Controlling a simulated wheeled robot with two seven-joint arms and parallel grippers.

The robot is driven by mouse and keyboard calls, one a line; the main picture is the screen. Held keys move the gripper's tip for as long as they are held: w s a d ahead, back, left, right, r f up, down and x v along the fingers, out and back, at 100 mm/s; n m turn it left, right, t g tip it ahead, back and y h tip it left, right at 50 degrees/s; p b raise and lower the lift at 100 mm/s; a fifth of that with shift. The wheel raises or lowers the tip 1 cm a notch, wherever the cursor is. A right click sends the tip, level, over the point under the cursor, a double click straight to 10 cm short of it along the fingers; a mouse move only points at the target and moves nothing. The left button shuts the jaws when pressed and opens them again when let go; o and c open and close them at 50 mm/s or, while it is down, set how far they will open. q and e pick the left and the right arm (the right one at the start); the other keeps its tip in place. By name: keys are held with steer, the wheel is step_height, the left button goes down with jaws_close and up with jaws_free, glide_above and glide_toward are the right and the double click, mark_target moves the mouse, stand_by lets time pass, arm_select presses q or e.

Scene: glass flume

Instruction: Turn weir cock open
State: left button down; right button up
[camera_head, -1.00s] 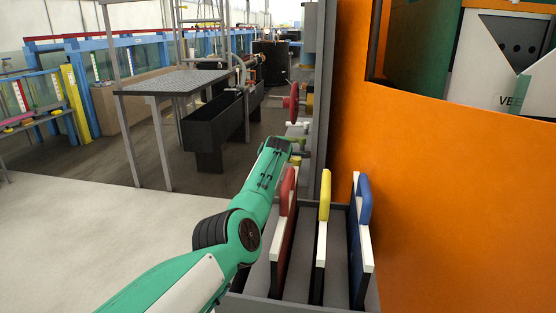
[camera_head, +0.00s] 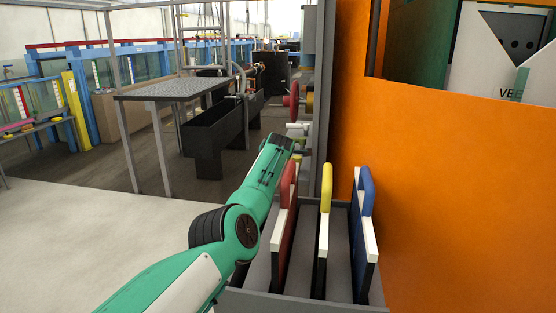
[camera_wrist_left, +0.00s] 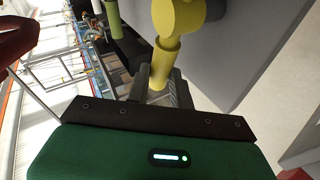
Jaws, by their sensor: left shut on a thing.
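A yellow cock with a round body (camera_wrist_left: 178,16) and a yellow handle (camera_wrist_left: 161,66) shows at the top middle of the left wrist view. I cannot tell from its look whether it is the weir cock. My left gripper (camera_wrist_left: 157,92) is shut on the yellow handle. In the head view my left arm reaches forward along the orange wall, and the left gripper (camera_head: 299,142) is small and partly hidden beyond the green forearm. The handle in its grasp cannot be made out there. My right gripper is not in view.
A red handwheel (camera_head: 292,101) stands out beyond my left gripper. A grey rack (camera_head: 311,301) holding red, yellow and blue boards stands close right of my forearm, before an orange wall (camera_head: 460,190). Pale floor (camera_head: 80,240) is free on the left.

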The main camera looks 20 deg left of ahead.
arm_select(q)
steer(key=shift+s+d+f, duration=0.1)
steer(key=shift+d+f, duration=0.1)
steer(key=shift+f, duration=0.2)
steer(key=c, duration=1.2)
jaws_free()
steer(key=shift+r, duration=0.1)
steer(key=shift+c, duration=0.2)
steer(key=shift+a+r, duration=0.1)
steer(key=shift+r, duration=0.05)
steer(key=shift+r, duration=0.1)
steer(key=shift+a+r, duration=0.1)
steer(key=shift+r, duration=0.15)
step_height(320, 180, up, 19)
steer(key=p, duration=0.9)
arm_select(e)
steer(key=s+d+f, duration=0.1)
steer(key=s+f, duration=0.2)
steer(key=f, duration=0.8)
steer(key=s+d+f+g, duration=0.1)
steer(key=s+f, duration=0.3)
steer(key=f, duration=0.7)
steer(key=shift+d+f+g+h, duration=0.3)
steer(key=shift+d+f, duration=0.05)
